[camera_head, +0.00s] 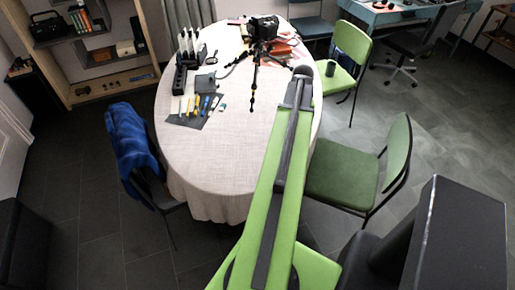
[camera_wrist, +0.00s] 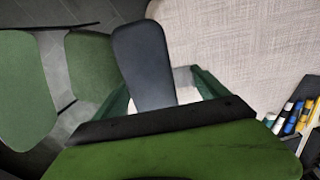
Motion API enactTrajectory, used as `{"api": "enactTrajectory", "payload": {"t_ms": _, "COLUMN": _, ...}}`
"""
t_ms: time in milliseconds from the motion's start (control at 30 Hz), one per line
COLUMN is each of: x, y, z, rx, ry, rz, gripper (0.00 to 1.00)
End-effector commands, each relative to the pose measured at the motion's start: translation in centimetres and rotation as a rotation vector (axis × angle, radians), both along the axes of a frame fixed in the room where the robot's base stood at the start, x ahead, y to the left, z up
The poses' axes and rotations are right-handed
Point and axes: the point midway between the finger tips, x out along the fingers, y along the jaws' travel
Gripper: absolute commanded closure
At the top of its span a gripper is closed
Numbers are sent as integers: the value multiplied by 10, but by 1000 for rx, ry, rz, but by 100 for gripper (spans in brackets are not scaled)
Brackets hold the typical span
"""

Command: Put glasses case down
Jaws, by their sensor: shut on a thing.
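The glasses case (camera_wrist: 143,62) is a dark grey, long, rounded shape in the wrist view. My gripper (camera_wrist: 162,88) is shut on its near end, with green fingers on either side, and the case points away from the gripper. In the head view my arm reaches over the right side of the round table (camera_head: 215,165). A dark rounded shape at the arm's tip may be the case or my gripper. I cannot tell how high the case is above the cloth.
A small black tripod with a camera (camera_head: 262,30) stands at the back of the table. A black organizer (camera_head: 185,75) and a dark mat with pens (camera_head: 192,112) are at the left. The near half of the cloth is clear. A green chair (camera_head: 345,178) stands right.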

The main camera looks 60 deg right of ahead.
Motion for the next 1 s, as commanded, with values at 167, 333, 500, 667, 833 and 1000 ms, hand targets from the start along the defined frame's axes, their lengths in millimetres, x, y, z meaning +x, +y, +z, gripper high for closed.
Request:
{"api": "enactTrajectory", "payload": {"t_ms": 167, "x": 15, "y": 9, "z": -16, "rx": 0, "ry": 0, "rz": 2, "gripper": 67}}
{"api": "enactTrajectory", "payload": {"t_ms": 333, "x": 45, "y": 27, "z": -39, "rx": 0, "ry": 0, "rz": 3, "gripper": 67}}
{"api": "enactTrajectory", "payload": {"t_ms": 500, "x": 79, "y": 47, "z": -63, "rx": 0, "ry": 0, "rz": 2, "gripper": 67}}
{"api": "enactTrajectory", "payload": {"t_ms": 667, "x": 97, "y": 58, "z": -72, "rx": 0, "ry": 0, "rz": -1, "gripper": 67}}
{"api": "enactTrajectory", "payload": {"t_ms": 833, "x": 100, "y": 59, "z": -72, "rx": 0, "ry": 0, "rz": -2, "gripper": 67}}
{"api": "enactTrajectory", "payload": {"t_ms": 1000, "x": 99, "y": 59, "z": -98, "rx": 0, "ry": 0, "rz": -3, "gripper": 67}}
